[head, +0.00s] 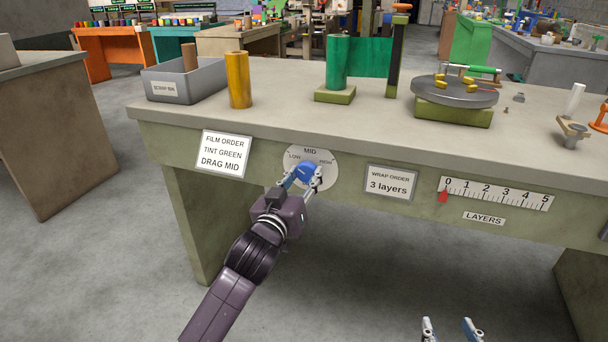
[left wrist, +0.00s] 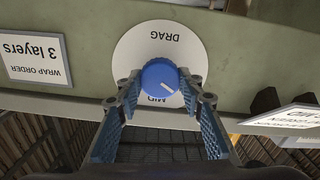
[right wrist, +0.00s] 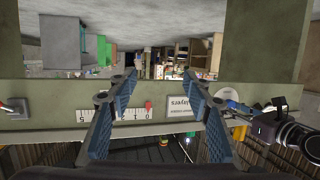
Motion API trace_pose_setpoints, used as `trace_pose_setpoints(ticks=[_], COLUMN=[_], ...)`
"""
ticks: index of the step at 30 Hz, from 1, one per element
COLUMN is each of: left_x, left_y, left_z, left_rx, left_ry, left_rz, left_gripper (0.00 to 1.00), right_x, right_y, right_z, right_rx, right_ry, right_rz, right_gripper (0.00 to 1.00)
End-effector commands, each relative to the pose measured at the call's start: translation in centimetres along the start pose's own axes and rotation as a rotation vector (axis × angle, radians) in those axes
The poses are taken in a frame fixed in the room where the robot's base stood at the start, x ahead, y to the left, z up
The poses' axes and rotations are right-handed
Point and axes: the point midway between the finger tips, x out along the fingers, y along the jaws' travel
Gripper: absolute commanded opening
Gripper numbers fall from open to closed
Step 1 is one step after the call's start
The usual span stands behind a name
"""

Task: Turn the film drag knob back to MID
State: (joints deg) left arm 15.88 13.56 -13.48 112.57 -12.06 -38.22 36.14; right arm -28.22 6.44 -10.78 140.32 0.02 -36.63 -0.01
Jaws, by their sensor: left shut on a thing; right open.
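The blue drag knob (head: 307,173) sits on a white round dial (head: 318,155) on the bench's front panel, with LOW at left, MID on top and HIGH at right. My left gripper (head: 303,180) is shut on the knob, one finger on each side. In the left wrist view, upside down, the knob (left wrist: 160,76) shows a white pointer line at its lower right, beside the partly hidden MID label, which is the LOW side. My right gripper (head: 453,329) is open and empty, low in front of the bench; its fingers also show in the right wrist view (right wrist: 155,90).
The order card (head: 222,153) reads tint green, drag mid. A wrap order card (head: 389,183) and a layers scale (head: 497,194) with a red marker are right of the dial. On top stand a scrap bin (head: 172,88), rolls, green film and a turntable (head: 454,92).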

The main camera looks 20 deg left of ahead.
Motion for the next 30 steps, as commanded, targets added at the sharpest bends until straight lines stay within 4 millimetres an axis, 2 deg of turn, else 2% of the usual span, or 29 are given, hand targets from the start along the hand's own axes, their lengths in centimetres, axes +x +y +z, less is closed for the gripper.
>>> trace_pose_setpoints(ticks=[5,8,12,14,18,19,20,28,29,30], left_x=[0.0,0.0,0.0,0.0,0.0,0.0,0.0,0.0,0.0,0.0], left_y=[0.1,0.1,0.0,0.1,0.0,0.0,0.0,0.1,0.1,0.1], left_z=[-0.2,-0.2,-0.2,-0.2,-0.2,-0.2,-0.2,-0.3,-0.3,-0.2], left_rx=[0.070,0.119,0.191,0.222,0.297,0.312,0.329,0.486,0.505,0.534], left_ry=[-0.003,-0.004,-0.005,-0.003,-0.004,-0.004,-0.004,-0.003,-0.003,-0.003], left_rz=[0.000,-0.001,-0.001,-0.001,-0.001,-0.001,-0.001,-0.001,0.000,0.000], left_gripper=[0.11,0.11,0.11,0.11,0.11,0.11,0.11,0.11,0.11,0.11], right_x=[-1.6,-3.3,-7.0,-8.9,-13.9,-15.0,-15.3,-15.5,-15.3,-14.5], right_y=[0.7,1.1,1.7,1.9,2.3,2.3,2.3,2.3,2.3,2.3], right_z=[4.9,8.3,12.7,14.4,17.5,18.0,18.0,16.1,16.5,17.8], right_rx=[0.000,0.001,0.006,0.009,0.017,0.019,0.019,0.019,0.019,0.019], right_ry=[-0.234,-0.396,-0.630,-0.727,-0.952,-0.999,-1.010,-0.999,-1.003,-1.014], right_rz=[0.014,0.024,0.038,0.044,0.056,0.059,0.059,0.058,0.058,0.056], right_gripper=[0.46,0.46,0.46,0.46,0.46,0.46,0.46,0.46,0.46,0.46])
